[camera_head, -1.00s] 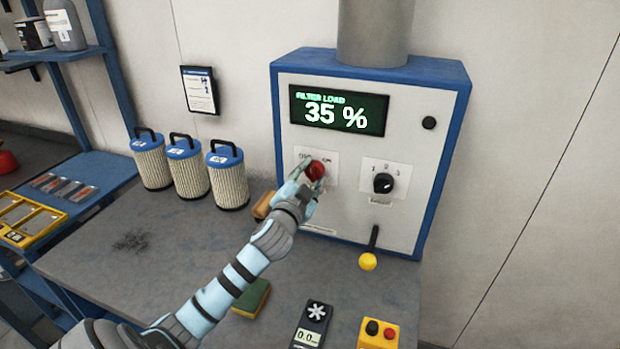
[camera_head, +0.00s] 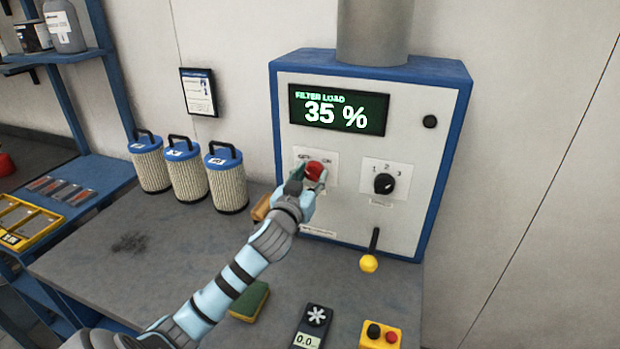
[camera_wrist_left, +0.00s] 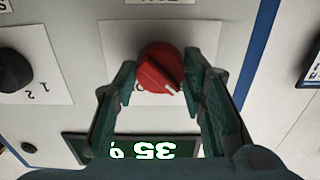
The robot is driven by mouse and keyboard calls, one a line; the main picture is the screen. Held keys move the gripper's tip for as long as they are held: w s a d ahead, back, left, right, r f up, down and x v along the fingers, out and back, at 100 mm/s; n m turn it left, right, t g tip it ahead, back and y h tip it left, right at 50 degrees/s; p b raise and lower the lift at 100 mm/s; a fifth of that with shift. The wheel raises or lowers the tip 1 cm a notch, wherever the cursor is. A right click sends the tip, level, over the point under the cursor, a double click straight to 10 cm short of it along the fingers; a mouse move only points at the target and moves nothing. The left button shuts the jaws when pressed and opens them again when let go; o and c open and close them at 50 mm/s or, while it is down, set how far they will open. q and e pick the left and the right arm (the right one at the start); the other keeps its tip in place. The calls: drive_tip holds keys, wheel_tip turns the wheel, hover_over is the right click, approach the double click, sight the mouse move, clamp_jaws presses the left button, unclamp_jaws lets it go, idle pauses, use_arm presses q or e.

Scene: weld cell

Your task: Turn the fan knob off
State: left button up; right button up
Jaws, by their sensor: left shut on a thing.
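The red fan knob (camera_head: 315,170) is on a white label plate on the front of the filter unit, below the display. My left gripper (camera_head: 311,177) is shut on it, one finger on each side. In the left wrist view, which is upside down, the red knob (camera_wrist_left: 160,66) sits between the two dark green fingers, its white mark pointing to the lower right of that picture. The plate's lettering is partly hidden and too small to read surely. My right gripper is not in view.
The filter unit's display (camera_head: 337,110) reads 35 %. A black selector knob (camera_head: 384,183) is right of the red knob, with a yellow-tipped lever (camera_head: 369,262) below. Filter cartridges (camera_head: 227,180) stand left on the bench. A meter (camera_head: 313,326) and a button box (camera_head: 380,333) lie in front.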

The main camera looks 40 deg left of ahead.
use_arm(q)
drive_tip(key=shift+r, duration=0.25)
drive_tip(key=o, duration=0.9)
drive_tip(key=shift+c, duration=0.2)
drive_tip(key=o, duration=0.3)
drive_tip(key=shift+f, duration=0.1)
drive_tip(key=shift+w+f, duration=0.1)
drive_tip(key=v, duration=1.2)
